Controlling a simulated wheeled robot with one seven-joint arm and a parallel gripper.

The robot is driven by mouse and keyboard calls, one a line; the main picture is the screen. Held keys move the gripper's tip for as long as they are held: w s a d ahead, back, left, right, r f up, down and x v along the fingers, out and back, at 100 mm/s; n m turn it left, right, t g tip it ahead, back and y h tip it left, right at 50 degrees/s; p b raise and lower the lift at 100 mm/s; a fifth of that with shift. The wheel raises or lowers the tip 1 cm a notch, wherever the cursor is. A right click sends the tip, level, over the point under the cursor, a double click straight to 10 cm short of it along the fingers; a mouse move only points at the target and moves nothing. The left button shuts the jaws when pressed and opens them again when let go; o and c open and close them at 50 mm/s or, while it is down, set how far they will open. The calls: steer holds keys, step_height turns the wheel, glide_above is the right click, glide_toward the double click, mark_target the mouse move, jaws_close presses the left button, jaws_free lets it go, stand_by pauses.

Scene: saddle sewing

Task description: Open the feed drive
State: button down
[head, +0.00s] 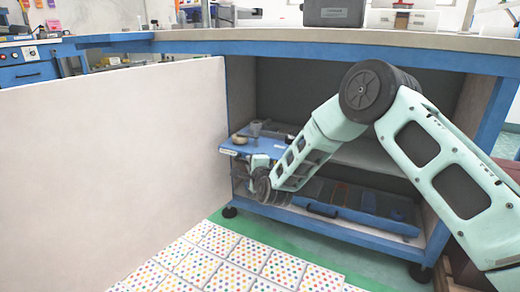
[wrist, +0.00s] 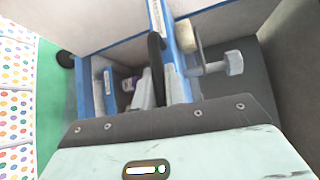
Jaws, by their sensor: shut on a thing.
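A blue drawer (head: 262,146) with a small white label on its front sticks out of the open cabinet under the bench. I cannot read the label, so I cannot tell whether it names the feed drive. In the wrist view the drawer's blue front (wrist: 176,82) runs upright, with a black bar handle (wrist: 154,55) along it. My gripper (wrist: 158,94) is shut on this handle; its fingertips are partly hidden by the wrist housing. In the head view my gripper (head: 258,163) is small, just below the drawer's front edge.
A large white door panel (head: 115,130) stands open at left. A lower blue drawer (head: 345,215) holds several dark items. A grey bolt-like part (wrist: 216,67) and a cream round part (wrist: 187,36) lie in the upper drawer. A dotted mat (head: 225,258) covers the floor in front.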

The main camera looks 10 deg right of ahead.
steer(key=s+a+p, duration=0.1)
steer(key=s+a, duration=0.4)
steer(key=s, duration=0.3)
steer(key=shift+a+p, duration=0.35)
steer(key=shift+a, duration=0.05)
steer(key=shift+s, duration=0.1)
steer(key=c, duration=1.7)
jaws_free()
steer(key=p+v, duration=0.6)
steer(key=v, duration=1.1)
steer(key=shift+s, duration=0.15)
steer(key=shift+a, duration=0.1)
